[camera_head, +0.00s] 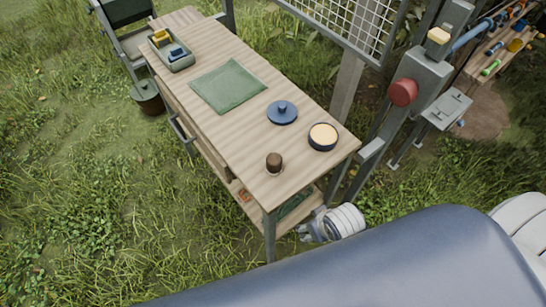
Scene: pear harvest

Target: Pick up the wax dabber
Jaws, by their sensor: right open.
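The wax dabber (274,163), which I take to be the small brown knob with a pale base, stands upright on the near end of the wooden table. A dark round pot (323,137) with pale wax-like content stands behind it to the right. A blue lid (282,112) with a knob lies farther back on the tabletop. My right gripper (305,231) is open, below tabletop height beside the table's near right end. It is apart from the dabber, and its fingertips are small and partly hard to make out. My left gripper is not in view.
The table (235,135) carries a green mat (228,86) and a grey tray (171,54) with yellow and blue items at its far end. A grey post with a red knob (403,92) rises to the right. A wire mesh panel (345,20) stands behind.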

